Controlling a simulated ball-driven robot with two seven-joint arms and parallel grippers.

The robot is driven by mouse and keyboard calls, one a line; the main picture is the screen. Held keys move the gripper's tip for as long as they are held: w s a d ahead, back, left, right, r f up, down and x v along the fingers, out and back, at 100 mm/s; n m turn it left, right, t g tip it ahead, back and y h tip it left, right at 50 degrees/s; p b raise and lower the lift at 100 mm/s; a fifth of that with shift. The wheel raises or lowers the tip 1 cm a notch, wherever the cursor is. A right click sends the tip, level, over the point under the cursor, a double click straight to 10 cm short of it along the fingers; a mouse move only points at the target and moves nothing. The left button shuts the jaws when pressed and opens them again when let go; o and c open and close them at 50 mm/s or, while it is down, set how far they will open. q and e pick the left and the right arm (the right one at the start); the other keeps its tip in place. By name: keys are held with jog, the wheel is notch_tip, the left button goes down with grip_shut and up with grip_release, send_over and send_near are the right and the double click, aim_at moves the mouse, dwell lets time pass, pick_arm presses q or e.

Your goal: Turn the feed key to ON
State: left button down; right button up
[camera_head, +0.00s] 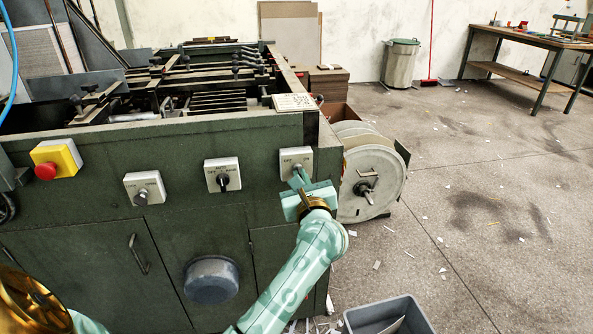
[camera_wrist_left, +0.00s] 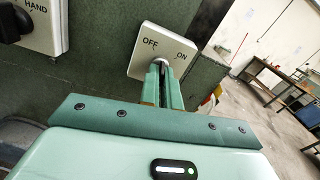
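The feed key's white plate (camera_head: 288,154) is on the right end of the green machine's front, beside the paper roll. In the left wrist view the plate (camera_wrist_left: 146,54) reads OFF at its left and ON at its right. My left gripper (camera_head: 298,172) reaches up to this plate. In the left wrist view its two narrow fingers (camera_wrist_left: 161,72) are close together at the small metal key, apparently closed around it. The fingers hide most of the key, so I cannot tell which mark it points to. My right gripper is not in view.
Left of the plate are a black selector switch (camera_head: 223,180), a grey knob (camera_head: 142,196) and a red stop button (camera_head: 46,171) on yellow. A large reel (camera_head: 372,180) stands at the right, and a grey bin (camera_head: 386,318) below. Open floor with paper scraps lies right.

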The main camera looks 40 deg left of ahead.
pick_arm(q)
jog(key=shift+d+m+p, duration=0.1)
jog(key=shift+m+p, duration=4.45)
jog(key=shift+m, duration=0.95)
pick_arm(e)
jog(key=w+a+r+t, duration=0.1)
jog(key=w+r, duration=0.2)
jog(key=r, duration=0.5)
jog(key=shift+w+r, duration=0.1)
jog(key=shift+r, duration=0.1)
pick_arm(q)
jog(key=c, duration=1.6)
grip_release()
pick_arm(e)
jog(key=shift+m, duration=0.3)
pick_arm(q)
jog(key=shift+d, duration=0.1)
